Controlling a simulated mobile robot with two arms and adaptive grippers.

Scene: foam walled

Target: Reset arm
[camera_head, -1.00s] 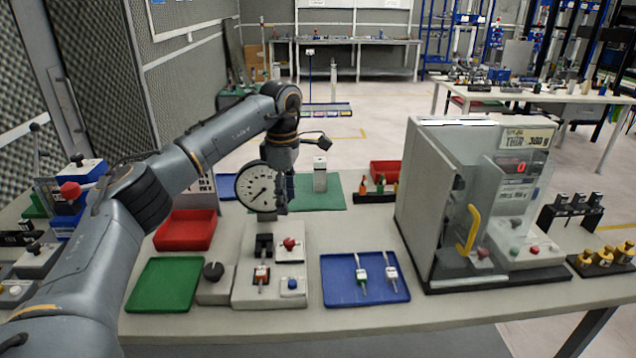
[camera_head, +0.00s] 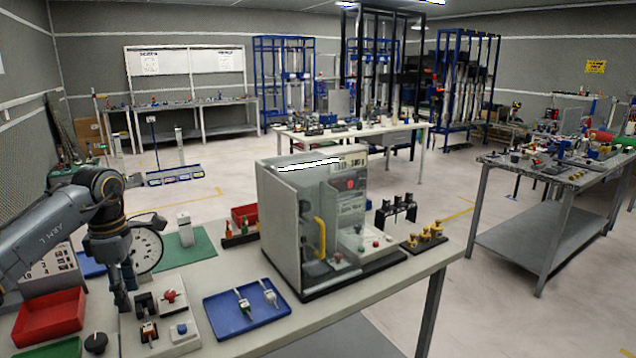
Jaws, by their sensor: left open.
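My left arm (camera_head: 45,232) comes in from the left, grey with a dark elbow. My left gripper (camera_head: 122,304) points down beside the left side of the round white dial gauge (camera_head: 149,251), just above the pale test fixture (camera_head: 182,339) on the table. It is open, and I see nothing between its fingers. It covers the left part of the dial. My right arm and right gripper are not in view.
A red tray (camera_head: 50,322) is left of the gripper. A blue tray (camera_head: 273,313) with two small tools is to its right. A clear-doored test machine (camera_head: 285,225) stands farther right.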

